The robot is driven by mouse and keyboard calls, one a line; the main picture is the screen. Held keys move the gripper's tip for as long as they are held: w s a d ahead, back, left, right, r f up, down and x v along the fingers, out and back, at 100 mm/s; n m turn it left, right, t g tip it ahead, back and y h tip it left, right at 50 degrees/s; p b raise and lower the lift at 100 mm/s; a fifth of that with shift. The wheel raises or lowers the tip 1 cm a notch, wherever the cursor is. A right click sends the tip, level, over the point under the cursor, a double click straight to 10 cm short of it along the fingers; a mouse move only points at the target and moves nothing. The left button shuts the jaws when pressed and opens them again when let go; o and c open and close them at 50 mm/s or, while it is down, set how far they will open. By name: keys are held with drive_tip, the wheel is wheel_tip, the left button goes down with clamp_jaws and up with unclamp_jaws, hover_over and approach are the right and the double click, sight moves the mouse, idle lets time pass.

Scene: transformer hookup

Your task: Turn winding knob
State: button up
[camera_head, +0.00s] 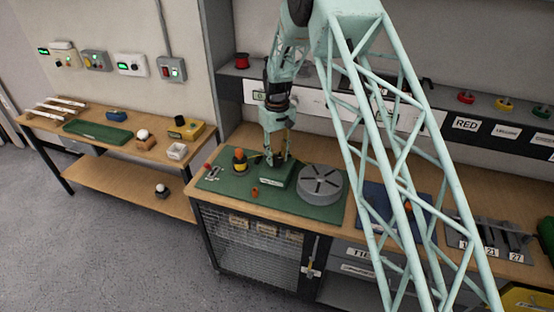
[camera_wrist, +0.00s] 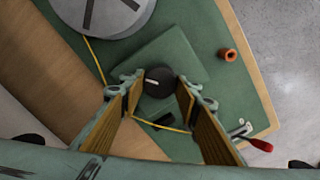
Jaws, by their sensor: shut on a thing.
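The winding knob (camera_wrist: 160,80) is a round black knob with a short white mark, seen between my fingertips in the wrist view. It sits on top of a green box (camera_wrist: 196,68). The box (camera_head: 278,180) also shows in the head view on the green mat, with a label on its front. My gripper (camera_head: 277,158) points down over the box and hides the knob there. In the wrist view my gripper (camera_wrist: 160,88) is shut on the knob, one finger on each side.
A large grey slotted disc (camera_head: 321,183) stands right beside the box. A small orange ring (camera_head: 255,193), a black-and-yellow part with an orange top (camera_head: 239,160) and a red-handled lever (camera_wrist: 254,141) are nearby. A yellow wire (camera_wrist: 95,58) runs near the box.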

drive_tip(key=m+b, duration=0.1)
drive_tip(key=m, duration=0.4)
drive_tip(key=shift+b, duration=0.35)
drive_tip(key=m+b, duration=0.1)
drive_tip(key=m, duration=0.4)
drive_tip(key=m+b, duration=0.1)
drive_tip(key=m, duration=0.3)
drive_tip(key=shift+d, duration=0.1)
drive_tip(key=shift+m, duration=1.8)
drive_tip(key=o, duration=0.9)
drive_tip(key=shift+r, duration=0.1)
